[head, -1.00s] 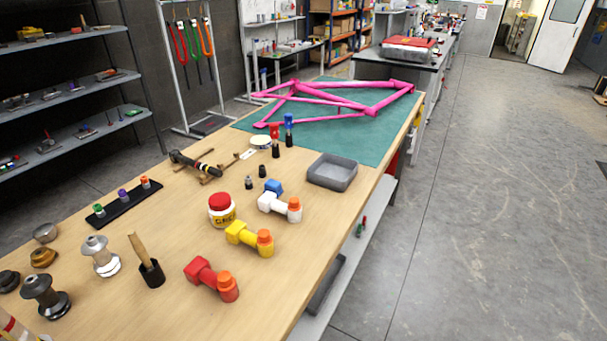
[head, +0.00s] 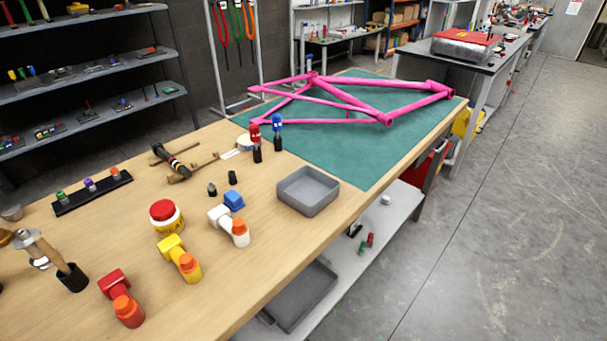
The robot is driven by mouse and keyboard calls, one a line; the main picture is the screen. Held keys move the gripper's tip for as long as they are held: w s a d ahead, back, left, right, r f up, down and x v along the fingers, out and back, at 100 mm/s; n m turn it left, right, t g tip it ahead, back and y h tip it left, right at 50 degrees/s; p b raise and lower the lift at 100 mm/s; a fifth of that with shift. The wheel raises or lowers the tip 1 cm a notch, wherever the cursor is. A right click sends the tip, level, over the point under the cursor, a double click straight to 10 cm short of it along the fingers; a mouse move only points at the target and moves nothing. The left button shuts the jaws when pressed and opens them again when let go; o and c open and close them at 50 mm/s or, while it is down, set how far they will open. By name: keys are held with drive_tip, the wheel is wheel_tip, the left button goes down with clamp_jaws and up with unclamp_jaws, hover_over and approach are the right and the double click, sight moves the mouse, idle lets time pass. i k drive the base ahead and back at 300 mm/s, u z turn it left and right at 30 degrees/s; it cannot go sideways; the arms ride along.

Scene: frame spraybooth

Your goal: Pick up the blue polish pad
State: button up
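A small blue block (head: 234,200), the only thing here that looks like the blue polish pad, sits on the wooden workbench (head: 262,262). It is right behind a white bottle (head: 220,217) with an orange cap, which partly covers it; I cannot tell if they touch. My gripper is not in view.
A grey tray (head: 308,208) lies right of the blue block. Yellow (head: 172,248) and red (head: 115,282) bottles lie nearer, beside a red-lidded jar (head: 166,216). A pink frame (head: 388,119) rests on a green mat (head: 345,158) behind. Open floor (head: 490,230) lies right.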

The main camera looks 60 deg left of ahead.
sight(233, 201)
drive_tip(key=z, duration=0.05)
drive_tip(key=i, duration=1)
drive_tip(key=u, duration=3.85)
drive_tip(key=i, duration=1)
drive_tip(key=z, duration=0.1)
drive_tip(key=k, duration=0.3)
